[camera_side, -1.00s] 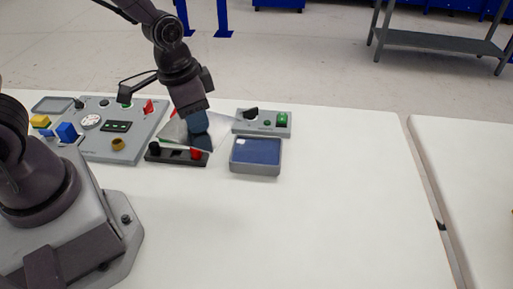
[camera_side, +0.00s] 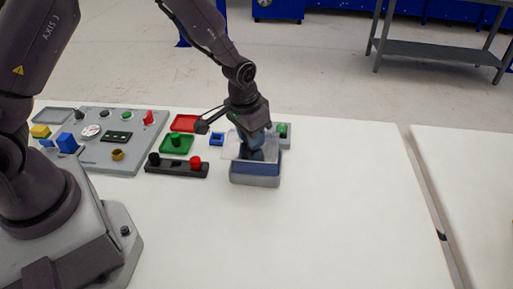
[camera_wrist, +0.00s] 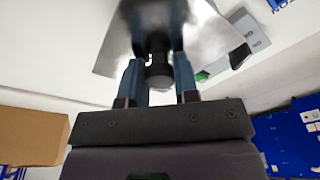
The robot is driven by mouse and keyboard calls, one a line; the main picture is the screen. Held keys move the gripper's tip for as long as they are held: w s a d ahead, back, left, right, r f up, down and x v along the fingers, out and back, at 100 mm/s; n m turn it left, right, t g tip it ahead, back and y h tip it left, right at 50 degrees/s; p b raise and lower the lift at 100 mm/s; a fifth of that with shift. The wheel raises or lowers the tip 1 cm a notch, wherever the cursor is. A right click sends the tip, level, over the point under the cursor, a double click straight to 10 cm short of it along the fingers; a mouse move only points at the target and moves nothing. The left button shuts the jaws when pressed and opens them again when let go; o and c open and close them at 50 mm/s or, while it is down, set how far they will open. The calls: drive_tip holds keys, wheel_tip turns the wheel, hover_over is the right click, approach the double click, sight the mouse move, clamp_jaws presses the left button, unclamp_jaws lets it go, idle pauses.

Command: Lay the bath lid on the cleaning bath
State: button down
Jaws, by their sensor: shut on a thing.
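The bath lid (camera_side: 233,147) is a thin, clear, greyish sheet. My gripper (camera_side: 257,152) is shut on its dark knob, which shows between the two blue fingers in the wrist view (camera_wrist: 158,72). The lid's sheet (camera_wrist: 208,40) spreads beyond the fingers there. The cleaning bath (camera_side: 255,181) is a grey, open-topped box with a blue inside, directly under my gripper in the side view. The lid is over the bath's back part in that picture. I cannot tell whether it touches the rim. My fingers and the lid hide part of the bath.
A grey box with a green switch (camera_side: 283,131) stands behind the bath, partly hidden by my arm. To the left are a small blue block (camera_side: 216,139), a red tray (camera_side: 185,123), a green tray (camera_side: 172,149) and a black bar with knobs (camera_side: 177,168). The table's front right is clear.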

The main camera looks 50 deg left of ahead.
drive_tip(key=shift+w+f, duration=0.5)
drive_tip(key=shift+f, duration=0.1)
drive_tip(key=shift+w+f, duration=0.15)
drive_tip(key=shift+f, duration=0.75)
drive_tip(key=shift+w+f, duration=0.1)
drive_tip(key=shift+f, duration=0.75)
drive_tip(key=shift+f, duration=0.25)
drive_tip(key=shift+f, duration=0.15)
drive_tip(key=c, duration=0.9)
unclamp_jaws()
drive_tip(key=shift+o, duration=0.2)
